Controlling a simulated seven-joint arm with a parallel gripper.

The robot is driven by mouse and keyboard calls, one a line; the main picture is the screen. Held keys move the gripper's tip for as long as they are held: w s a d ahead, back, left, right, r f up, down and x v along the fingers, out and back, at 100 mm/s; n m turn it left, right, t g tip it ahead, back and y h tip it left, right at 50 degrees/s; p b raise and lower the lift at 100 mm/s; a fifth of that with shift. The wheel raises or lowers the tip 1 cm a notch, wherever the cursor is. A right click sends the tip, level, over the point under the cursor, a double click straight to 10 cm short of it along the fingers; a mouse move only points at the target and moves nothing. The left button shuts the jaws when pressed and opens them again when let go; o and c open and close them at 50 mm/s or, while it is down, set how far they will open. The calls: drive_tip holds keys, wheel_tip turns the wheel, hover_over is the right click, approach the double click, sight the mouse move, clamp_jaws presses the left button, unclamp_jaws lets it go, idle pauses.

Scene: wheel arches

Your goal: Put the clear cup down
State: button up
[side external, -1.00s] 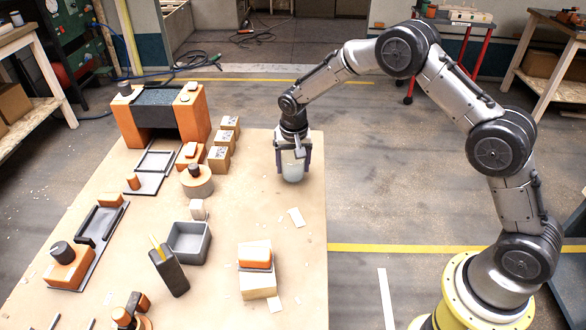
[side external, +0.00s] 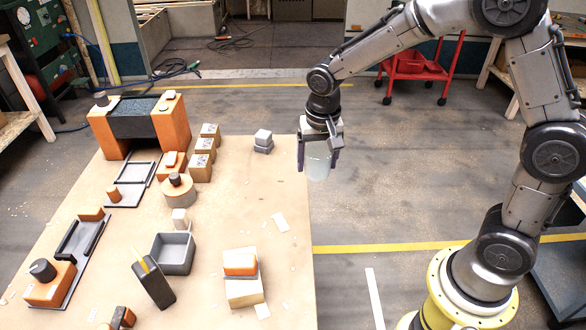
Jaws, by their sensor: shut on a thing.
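The clear cup (side external: 318,168) is a pale, see-through cup held upright between the fingers of my gripper (side external: 318,160). My gripper is shut on it and points down. In the picture, the cup hangs at the right edge of the wooden table (side external: 240,190), with the grey floor behind it. The cup looks raised, but its exact height and whether it is over the table top cannot be told.
A small white-and-grey block stack (side external: 263,141) stands left of my gripper. Three wooden blocks (side external: 201,166), a grey open bin (side external: 174,254) and an orange-and-wood stack (side external: 241,278) stand on the table. The table's middle right is mostly clear, with flat scraps.

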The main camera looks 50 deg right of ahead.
drive_tip(key=s+a+n, duration=0.3)
drive_tip(key=s+a, duration=0.2)
drive_tip(key=a, duration=0.5)
hover_over(249, 221)
drive_tip(key=s, duration=0.1)
wheel_tip(249, 221, down, 8)
drive_tip(key=shift+s+d+f, duration=0.1)
drive_tip(key=shift+f, duration=0.1)
drive_tip(key=shift+w+f, duration=0.45)
drive_tip(key=shift+f, duration=1.6)
drive_tip(key=shift+f, duration=0.15)
drive_tip(key=o, duration=1.2)
